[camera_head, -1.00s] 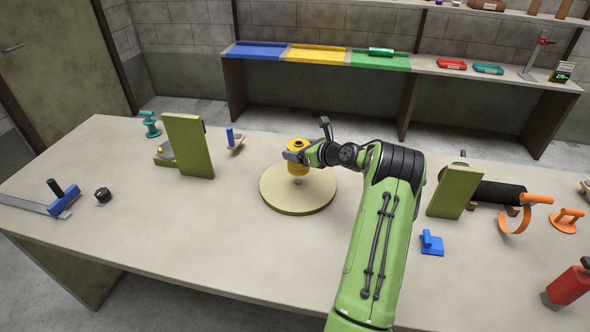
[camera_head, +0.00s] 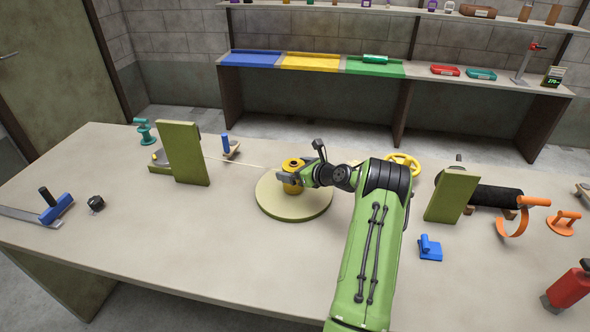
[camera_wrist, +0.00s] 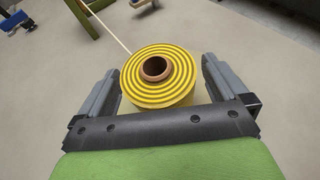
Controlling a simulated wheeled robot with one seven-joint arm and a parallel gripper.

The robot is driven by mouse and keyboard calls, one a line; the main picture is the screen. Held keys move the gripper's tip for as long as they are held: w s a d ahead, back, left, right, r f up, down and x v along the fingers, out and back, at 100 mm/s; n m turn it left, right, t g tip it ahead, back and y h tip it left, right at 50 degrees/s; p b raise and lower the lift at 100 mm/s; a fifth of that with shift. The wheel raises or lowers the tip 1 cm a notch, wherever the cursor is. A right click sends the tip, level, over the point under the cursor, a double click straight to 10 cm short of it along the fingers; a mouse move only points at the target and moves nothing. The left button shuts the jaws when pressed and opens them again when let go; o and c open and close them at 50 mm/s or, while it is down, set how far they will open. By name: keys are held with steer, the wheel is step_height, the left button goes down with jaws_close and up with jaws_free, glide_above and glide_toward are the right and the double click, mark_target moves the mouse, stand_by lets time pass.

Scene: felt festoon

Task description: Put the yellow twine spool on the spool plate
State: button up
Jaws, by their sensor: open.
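The yellow twine spool (camera_head: 292,187) is upright over the round, pale olive spool plate (camera_head: 294,211), low down and apparently resting on it. In the wrist view the spool (camera_wrist: 160,78) shows ringed yellow twine around a brown hollow core. My gripper (camera_head: 290,178) is around the spool from the right. In the wrist view my gripper's fingers (camera_wrist: 160,85) stand on both sides of the spool, open, with a gap at each side. A thin strand of twine (camera_head: 235,160) runs from the spool to the left. The spool's underside is hidden.
An upright olive board (camera_head: 184,153) stands left of the plate, another olive board (camera_head: 451,195) right of my arm. A yellow handwheel (camera_head: 403,162) lies behind my arm, a blue tool (camera_head: 430,248) to its right. The table front left of my arm is clear.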

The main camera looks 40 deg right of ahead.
steer(key=a+p+v, duration=0.1)
steer(key=v, duration=1.1)
steer(key=a+r+n+g+y, duration=0.1)
steer(key=a+r+n+g, duration=0.3)
steer(key=a+n, duration=0.65)
steer(key=a+r+n+g, duration=0.2)
steer(key=a+r+n, duration=0.5)
steer(key=a, duration=0.7)
steer(key=s+a+r+n+g+h, duration=0.1)
steer(key=s+a+r+n, duration=0.1)
steer(key=s+a+n, duration=0.65)
steer(key=s+a+n+h, duration=0.1)
steer(key=s+a+n, duration=0.1)
steer(key=s+n, duration=0.7)
steer(key=s, duration=0.4)
steer(key=shift+s+f+g, duration=0.2)
steer(key=shift+s+g, duration=0.1)
steer(key=shift+g, duration=0.1)
